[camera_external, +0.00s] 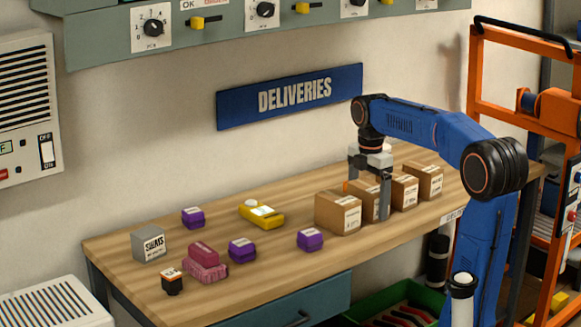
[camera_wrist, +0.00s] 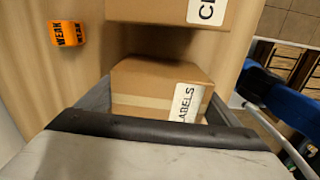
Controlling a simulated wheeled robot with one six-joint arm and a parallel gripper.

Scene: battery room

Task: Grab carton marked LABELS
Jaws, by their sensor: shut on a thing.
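The brown carton marked LABELS (camera_wrist: 150,85) sits between my two grey fingers in the wrist view, its white label facing up and to the right. My gripper (camera_wrist: 162,98) is shut on it. In the external view my gripper (camera_external: 369,188) points down over the row of cartons on the bench. The held carton (camera_external: 367,200) is second from the left there, partly hidden by the near finger. I cannot tell whether it is lifted off the bench.
Another carton (camera_wrist: 170,10) lies close beyond the held one, its label cut off. An orange cube marked WEAK (camera_wrist: 67,34) is near it. Cartons stand close on both sides, at left (camera_external: 338,212) and right (camera_external: 404,191). Purple blocks (camera_external: 310,239) and a yellow device (camera_external: 262,215) lie leftward.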

